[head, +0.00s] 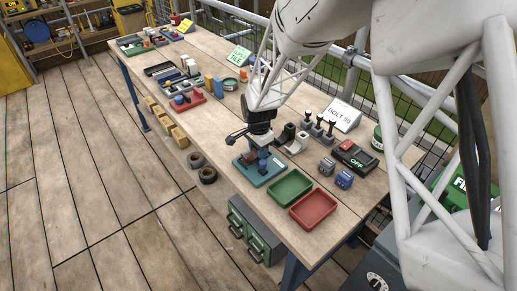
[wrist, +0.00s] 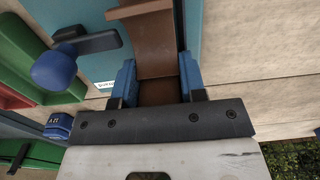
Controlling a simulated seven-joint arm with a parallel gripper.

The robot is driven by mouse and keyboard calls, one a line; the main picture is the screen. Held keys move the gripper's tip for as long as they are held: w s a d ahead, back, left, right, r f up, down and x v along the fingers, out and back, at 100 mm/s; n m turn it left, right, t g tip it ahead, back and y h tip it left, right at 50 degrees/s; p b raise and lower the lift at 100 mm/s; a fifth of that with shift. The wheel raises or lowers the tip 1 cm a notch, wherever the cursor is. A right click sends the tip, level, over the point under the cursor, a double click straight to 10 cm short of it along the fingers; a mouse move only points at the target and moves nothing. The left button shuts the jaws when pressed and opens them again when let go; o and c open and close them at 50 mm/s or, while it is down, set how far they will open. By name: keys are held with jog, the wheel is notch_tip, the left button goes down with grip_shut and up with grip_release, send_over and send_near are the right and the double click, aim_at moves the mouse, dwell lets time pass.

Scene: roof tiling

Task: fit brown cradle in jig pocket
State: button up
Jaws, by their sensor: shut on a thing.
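My gripper (wrist: 159,84) is shut on the brown cradle (wrist: 156,45), with one blue finger on each side of it in the wrist view. The cradle has a curved, wider far end. It lies over the teal jig plate (wrist: 104,66), which shows on both sides of it. In the head view my gripper (head: 262,157) points down over the teal jig (head: 267,178) near the table's front edge. The jig's pocket is hidden, and I cannot tell whether the cradle touches it. A dark clamp lever with a blue knob (wrist: 54,69) reaches in beside the cradle.
A green tray (head: 289,187) and a red tray (head: 313,210) stand right of the jig. Grey-blue blocks (head: 343,180) and a switch box marked OFF (head: 355,157) stand behind them. Upright black-topped pieces (head: 318,125) stand at the back. Bare wood lies left of the jig.

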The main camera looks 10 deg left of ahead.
jog(key=shift+f, duration=0.2)
dwell(0.6)
jog(key=o, duration=1)
jog(key=shift+s, duration=0.1)
jog(key=shift+o, duration=0.2)
jog(key=shift+f, duration=0.1)
jog(key=shift+r, duration=3.7)
